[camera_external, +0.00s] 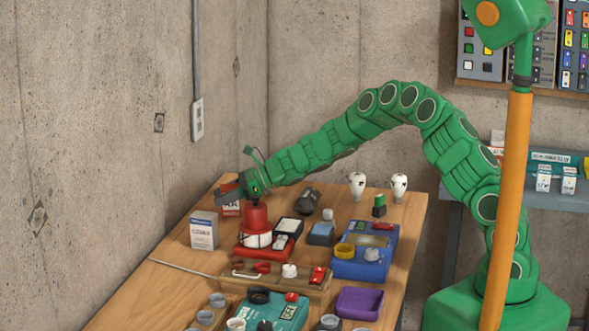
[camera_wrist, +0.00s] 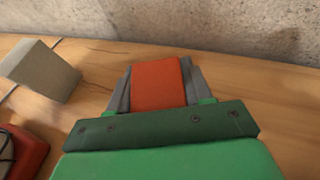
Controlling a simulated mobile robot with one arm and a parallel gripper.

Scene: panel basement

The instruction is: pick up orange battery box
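The orange battery box shows in the external view (camera_external: 231,209) as a small red-orange box with a white "AA" label, near the table's far left edge. It is partly hidden by my gripper (camera_external: 228,190) above it. In the wrist view the orange box (camera_wrist: 156,84) fills the space between the two grey fingers of my gripper (camera_wrist: 157,82). The fingers lie along its left and right sides with no visible gap, so the gripper appears shut on it. The box looks at or very near the tabletop; its bottom is hard to see.
A red lantern (camera_external: 255,225) stands close in front of the box. A white carton (camera_external: 204,230) is to its left; a pale box also shows in the wrist view (camera_wrist: 42,70). Two white bulbs (camera_external: 357,185) stand farther right. Concrete wall (camera_wrist: 230,25) lies behind; the table's front is crowded.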

